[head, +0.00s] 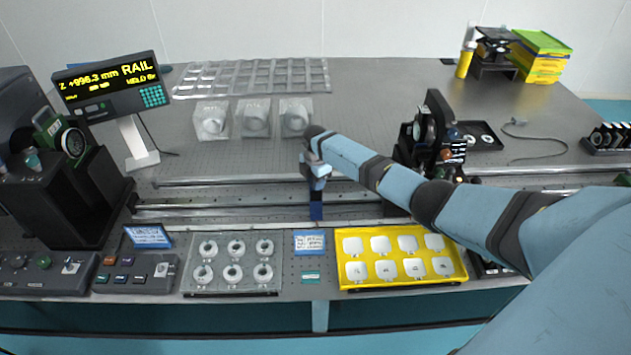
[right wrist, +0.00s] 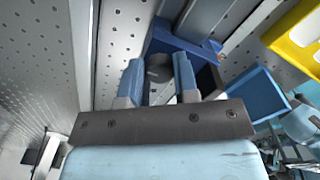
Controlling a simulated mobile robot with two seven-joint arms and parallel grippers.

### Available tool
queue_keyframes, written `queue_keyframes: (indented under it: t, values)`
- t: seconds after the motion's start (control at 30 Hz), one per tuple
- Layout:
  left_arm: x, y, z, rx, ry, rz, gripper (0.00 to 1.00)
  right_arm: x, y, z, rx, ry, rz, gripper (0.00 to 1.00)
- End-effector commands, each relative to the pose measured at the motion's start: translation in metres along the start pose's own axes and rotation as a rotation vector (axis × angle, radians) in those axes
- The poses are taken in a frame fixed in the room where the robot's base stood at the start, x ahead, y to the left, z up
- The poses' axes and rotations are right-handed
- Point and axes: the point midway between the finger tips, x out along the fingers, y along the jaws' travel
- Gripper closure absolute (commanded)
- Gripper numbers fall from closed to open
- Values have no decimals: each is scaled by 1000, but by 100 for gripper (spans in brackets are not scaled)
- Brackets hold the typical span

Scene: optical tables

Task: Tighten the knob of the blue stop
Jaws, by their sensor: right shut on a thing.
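The blue stop (head: 316,211) sits on the metal rail (head: 250,210) near the middle of the table. In the right wrist view it is a dark blue block (right wrist: 205,62) just beyond my fingers. My right gripper (head: 316,184) reaches down onto the stop from above. In the right wrist view my right gripper (right wrist: 158,78) has its two blue fingers on either side of the grey round knob (right wrist: 158,68), shut on it. The gripper hides most of the knob in the head view. My left gripper is not in view.
A yellow tray (head: 400,284) with white pieces and a tray of rings (head: 233,290) lie along the front edge. A black optical device (head: 432,130) stands behind my right arm. A display (head: 112,85) reads "RAIL" and "+996.3 mm".

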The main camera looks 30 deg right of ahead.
Motion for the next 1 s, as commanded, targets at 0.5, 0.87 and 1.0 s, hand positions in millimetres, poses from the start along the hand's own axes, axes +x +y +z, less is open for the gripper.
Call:
queue_keyframes:
  t: [0.5, 0.87, 1.0]
  values:
    - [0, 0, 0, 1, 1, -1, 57, 0, 0, 0, -1, 0, 1, 46]
    - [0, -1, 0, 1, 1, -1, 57, -14, 1, 1, -1, -1, 2, 46]
    - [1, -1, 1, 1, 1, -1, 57, -42, 1, 0, -2, -1, 4, 46]
